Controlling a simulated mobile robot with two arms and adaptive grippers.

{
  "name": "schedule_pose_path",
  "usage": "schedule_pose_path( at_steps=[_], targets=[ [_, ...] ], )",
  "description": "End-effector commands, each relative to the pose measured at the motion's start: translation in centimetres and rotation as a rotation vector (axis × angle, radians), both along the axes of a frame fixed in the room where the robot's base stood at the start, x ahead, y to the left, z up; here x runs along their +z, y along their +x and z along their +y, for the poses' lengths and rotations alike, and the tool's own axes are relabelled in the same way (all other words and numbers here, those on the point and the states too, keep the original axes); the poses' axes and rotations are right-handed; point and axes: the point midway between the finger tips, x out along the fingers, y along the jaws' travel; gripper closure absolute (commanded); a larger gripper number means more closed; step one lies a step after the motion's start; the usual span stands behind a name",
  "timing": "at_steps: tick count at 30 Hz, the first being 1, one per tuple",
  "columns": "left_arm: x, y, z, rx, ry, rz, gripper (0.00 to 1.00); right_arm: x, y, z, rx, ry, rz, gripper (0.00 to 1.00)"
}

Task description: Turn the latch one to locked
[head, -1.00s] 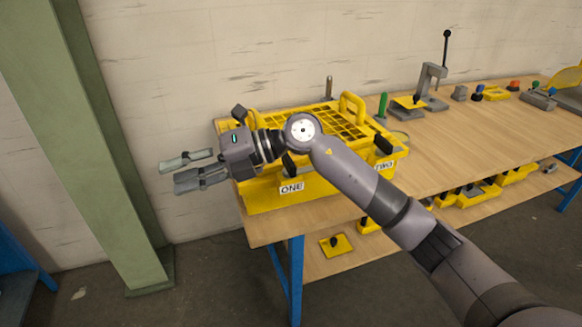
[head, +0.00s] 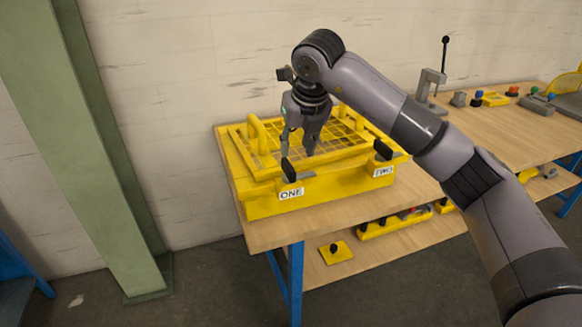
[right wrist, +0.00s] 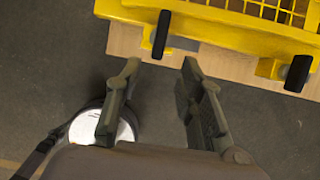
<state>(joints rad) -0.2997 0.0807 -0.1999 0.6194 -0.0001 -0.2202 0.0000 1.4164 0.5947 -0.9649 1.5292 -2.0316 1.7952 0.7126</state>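The yellow box (head: 262,204) with a grid lid stands on the near end of the bench. Latch one, a black handle (head: 288,169) on a grey piece, sits at its front above the ONE label (head: 291,193). My right gripper (head: 298,152) points down over the box front, close to latch one; contact cannot be told. In the right wrist view my right gripper (right wrist: 161,62) is open and empty, with the latch one handle (right wrist: 162,34) ahead between its finger lines. My left gripper is out of view.
Latch two (head: 383,149) is at the box's right front, above the TWO label (head: 384,170). A yellow lid handle (head: 262,136) rises beside my right gripper. A green column (head: 85,150) stands left.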

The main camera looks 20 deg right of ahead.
Motion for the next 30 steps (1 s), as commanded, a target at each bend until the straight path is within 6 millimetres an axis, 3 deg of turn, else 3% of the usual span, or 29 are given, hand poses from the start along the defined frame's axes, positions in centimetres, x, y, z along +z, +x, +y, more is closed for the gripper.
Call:
schedule_pose_path(
  at_steps=[6, 13, 18, 27, 30],
  targets=[
    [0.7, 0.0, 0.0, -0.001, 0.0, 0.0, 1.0, -4.5, 1.8, 0.1, 0.0, 0.001, 0.005, 0.65],
    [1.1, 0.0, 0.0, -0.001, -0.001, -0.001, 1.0, -7.9, 3.2, 0.2, 0.0, 0.002, 0.002, 0.65],
    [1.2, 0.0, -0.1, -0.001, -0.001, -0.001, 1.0, -9.0, 3.7, 0.2, 0.002, 0.001, 0.0, 0.65],
    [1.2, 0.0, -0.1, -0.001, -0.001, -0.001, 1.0, -9.2, 3.8, 0.2, 0.002, 0.001, -0.001, 0.65],
    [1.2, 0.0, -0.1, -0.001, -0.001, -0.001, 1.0, -9.2, 3.8, 0.2, 0.002, 0.001, -0.001, 0.72]
  ],
)
